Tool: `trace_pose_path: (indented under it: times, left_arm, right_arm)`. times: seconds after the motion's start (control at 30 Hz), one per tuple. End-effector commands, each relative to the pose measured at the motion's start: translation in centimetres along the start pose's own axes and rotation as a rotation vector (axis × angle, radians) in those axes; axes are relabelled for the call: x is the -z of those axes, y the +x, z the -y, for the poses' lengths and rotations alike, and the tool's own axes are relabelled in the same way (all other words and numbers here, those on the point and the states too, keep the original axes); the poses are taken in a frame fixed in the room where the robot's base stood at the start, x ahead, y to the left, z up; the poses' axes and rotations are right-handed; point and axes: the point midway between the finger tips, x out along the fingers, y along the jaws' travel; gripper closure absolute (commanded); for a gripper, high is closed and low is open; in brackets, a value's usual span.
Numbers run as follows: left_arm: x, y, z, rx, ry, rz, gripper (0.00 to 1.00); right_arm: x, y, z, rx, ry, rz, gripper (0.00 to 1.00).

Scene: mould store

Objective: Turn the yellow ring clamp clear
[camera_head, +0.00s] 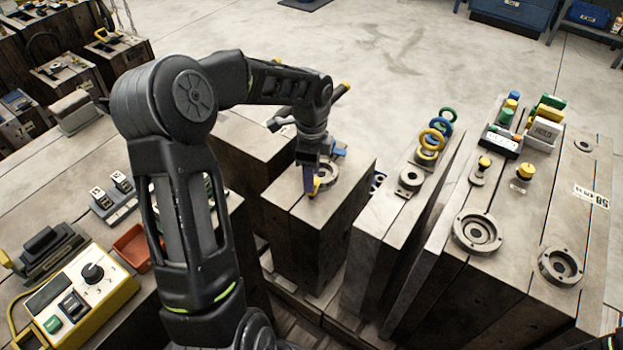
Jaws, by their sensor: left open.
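My left gripper (312,184) points down over the near top of the middle mould block (292,205), beside a round metal locating ring (327,173). It is open. A small yellow part (317,185) shows right at its fingertips; I cannot tell whether they touch it or whether it is the clamp. A blue part (338,149) sits behind the gripper, partly hidden. A yellow ring (431,140) stands on the block to the right, in a row with a blue ring and a green ring. My right gripper is out of view.
The right-hand mould carries round metal flanges (478,231), yellow knobs (525,172) and trays of small parts (502,141). A yellow control box (80,300) and an orange-red tray (133,247) lie at the left. Gaps separate the blocks.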

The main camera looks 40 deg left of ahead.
Motion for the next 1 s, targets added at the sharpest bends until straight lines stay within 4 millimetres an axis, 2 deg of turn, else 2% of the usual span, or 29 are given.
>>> trace_pose_path:
  times: [0.03, 0.13, 0.43, 1.0]
  left_arm:
    - [0.0, 0.76, -0.04, -0.002, -0.001, 0.0, 0.54]
    - [0.01, 1.38, -0.02, -0.001, -0.001, 0.0, 0.54]
    - [0.02, 1.56, 0.0, 0.001, -0.001, 0.0, 0.54]
    - [0.03, 1.53, -0.01, 0.0, 0.0, -0.001, 1.0]
  right_arm:
    - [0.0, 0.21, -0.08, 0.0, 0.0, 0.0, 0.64]
    - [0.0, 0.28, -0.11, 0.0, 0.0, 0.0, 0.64]
    - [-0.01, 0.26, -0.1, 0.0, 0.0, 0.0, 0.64]
    - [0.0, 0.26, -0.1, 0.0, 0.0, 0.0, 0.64]
